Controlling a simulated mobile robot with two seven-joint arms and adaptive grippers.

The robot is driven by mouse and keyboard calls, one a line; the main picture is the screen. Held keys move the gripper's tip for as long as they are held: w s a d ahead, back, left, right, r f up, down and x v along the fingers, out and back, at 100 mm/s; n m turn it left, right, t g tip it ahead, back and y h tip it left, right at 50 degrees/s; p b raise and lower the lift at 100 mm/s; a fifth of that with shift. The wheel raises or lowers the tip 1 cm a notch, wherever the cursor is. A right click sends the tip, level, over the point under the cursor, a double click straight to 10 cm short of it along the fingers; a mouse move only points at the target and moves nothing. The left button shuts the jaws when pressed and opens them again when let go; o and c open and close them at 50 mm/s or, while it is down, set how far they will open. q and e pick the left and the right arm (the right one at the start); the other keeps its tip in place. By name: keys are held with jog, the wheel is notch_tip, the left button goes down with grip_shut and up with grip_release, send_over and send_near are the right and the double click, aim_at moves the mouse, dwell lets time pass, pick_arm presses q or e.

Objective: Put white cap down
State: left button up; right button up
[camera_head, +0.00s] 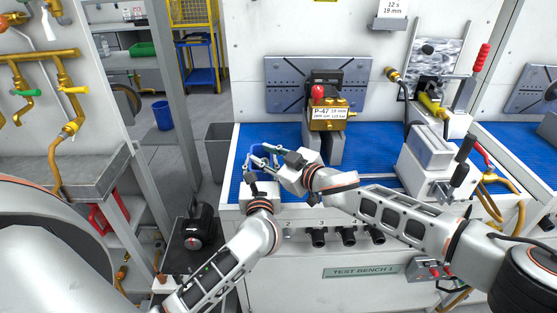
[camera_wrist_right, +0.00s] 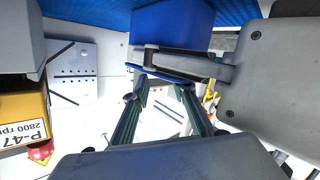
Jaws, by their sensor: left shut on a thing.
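I cannot make out a white cap in either view. My left gripper (camera_head: 256,174) is at the bench's front left corner, its fingers beside a small blue bin (camera_head: 243,152). In the right wrist view a grey finger of it lies along the wall of the blue bin (camera_wrist_right: 172,25). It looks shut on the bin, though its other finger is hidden. My right gripper (camera_head: 261,155) reaches in from the right, close to the left one and the bin. Its two fingers (camera_wrist_right: 165,88) stand apart in the wrist view, with nothing clearly seen between them.
The blue bench mat (camera_head: 375,150) is clear right of the yellow pump (camera_head: 325,115) labelled P-47. A grey unit (camera_head: 425,165) with a black lever stands farther right. Hose fittings (camera_head: 348,237) line the bench front. A grey waste bin (camera_head: 217,147) stands left of the bench.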

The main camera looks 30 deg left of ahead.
jog(key=v, duration=1.2)
jog(key=shift+r, duration=0.35)
pick_arm(q)
jog(key=o, duration=1.5)
jog(key=shift+c, duration=0.2)
